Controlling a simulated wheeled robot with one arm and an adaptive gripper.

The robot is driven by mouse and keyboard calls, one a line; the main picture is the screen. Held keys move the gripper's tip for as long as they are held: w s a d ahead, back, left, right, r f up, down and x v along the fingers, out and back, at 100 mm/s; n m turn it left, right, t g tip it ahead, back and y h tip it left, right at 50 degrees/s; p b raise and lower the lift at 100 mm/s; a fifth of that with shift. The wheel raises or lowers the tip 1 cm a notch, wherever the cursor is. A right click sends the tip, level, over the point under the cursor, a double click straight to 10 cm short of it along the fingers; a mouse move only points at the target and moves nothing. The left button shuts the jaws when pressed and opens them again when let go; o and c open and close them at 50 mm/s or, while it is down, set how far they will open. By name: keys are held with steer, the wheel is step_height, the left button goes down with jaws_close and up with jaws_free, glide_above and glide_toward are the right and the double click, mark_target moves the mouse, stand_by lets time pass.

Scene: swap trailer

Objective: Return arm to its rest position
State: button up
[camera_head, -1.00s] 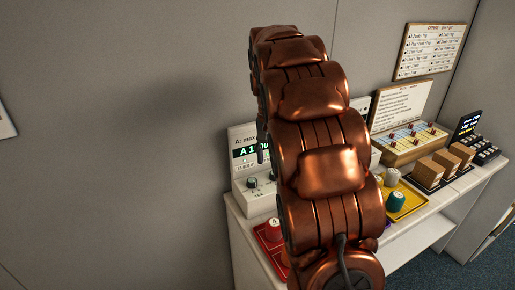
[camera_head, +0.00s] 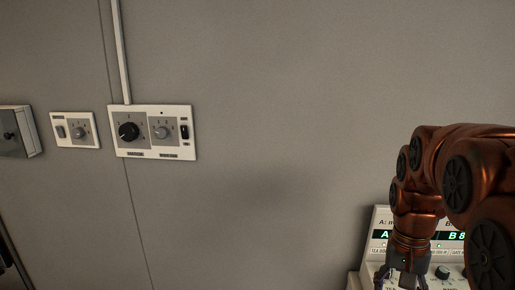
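My copper-coloured arm (camera_head: 455,170) is at the right side of the view, bent over with its wrist pointing down. My gripper (camera_head: 400,280) is at the bottom edge, in front of a white instrument box with green displays (camera_head: 380,222). Its fingertips are cut off by the frame, so I cannot tell whether it is open or shut or holds anything.
A white wall panel with dials and a switch (camera_head: 154,152) is on the left wall. The wall between the panel and my arm is bare.

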steer(key=s+a+f+n, duration=0.2)
steer(key=s+a, duration=0.3)
steer(key=s, duration=0.4)
steer(key=s+a+f+n, duration=0.3)
steer(key=s+a+f, duration=0.1)
steer(key=s, duration=0.5)
steer(key=shift+s+a+f+n, duration=0.15)
steer(key=shift+s+a+n, duration=0.1)
steer(key=shift+a+n, duration=0.1)
